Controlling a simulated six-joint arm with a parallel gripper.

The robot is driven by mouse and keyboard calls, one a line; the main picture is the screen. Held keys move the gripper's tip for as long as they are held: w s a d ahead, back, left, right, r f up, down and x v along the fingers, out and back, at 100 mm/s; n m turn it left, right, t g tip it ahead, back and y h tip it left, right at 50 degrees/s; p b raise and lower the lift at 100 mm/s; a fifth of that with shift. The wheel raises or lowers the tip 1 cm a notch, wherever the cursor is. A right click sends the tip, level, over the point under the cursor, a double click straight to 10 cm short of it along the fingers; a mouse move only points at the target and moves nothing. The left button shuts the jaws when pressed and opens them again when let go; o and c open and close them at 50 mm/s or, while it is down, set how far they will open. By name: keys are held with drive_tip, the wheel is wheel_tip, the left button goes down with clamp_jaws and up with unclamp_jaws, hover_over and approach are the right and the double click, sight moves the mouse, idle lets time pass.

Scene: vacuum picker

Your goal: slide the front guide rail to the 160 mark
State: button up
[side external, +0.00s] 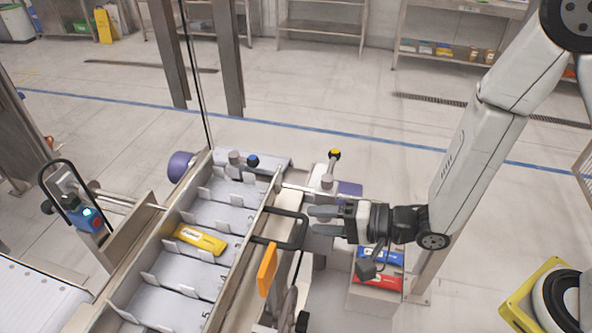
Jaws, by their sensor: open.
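A long pale rail (243,238), which looks like the front guide rail, runs along the right side of the flighted conveyor (170,303). A black U-shaped handle (297,216) stands out from that side. My gripper (312,220) points left with its fingers apart, just right of the handle's outer end. Nothing shows between the fingers. I cannot tell whether they touch the handle. No scale or 160 mark can be read in this view. An orange plate (266,271) stands upright below the handle.
A yellow-topped knob (334,154) stands above my gripper, and a blue knob (252,160) sits at the conveyor's far end. A yellow packet (200,240) lies on the conveyor. Blue (381,256) and red (377,281) packets lie below my wrist. Open floor lies behind.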

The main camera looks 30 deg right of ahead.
drive_tip(key=shift+r, duration=1.95)
drive_tip(key=w+d+f+n+g+h, duration=0.2)
drive_tip(key=d+f+n+h, duration=0.15)
drive_tip(key=d+h, duration=0.7)
drive_tip(key=s+d+n+g, duration=0.5)
drive_tip(key=s+d, duration=0.3)
drive_tip(key=d, duration=0.4)
drive_tip(key=shift+d+g, duration=0.3)
drive_tip(key=shift+g, duration=0.4)
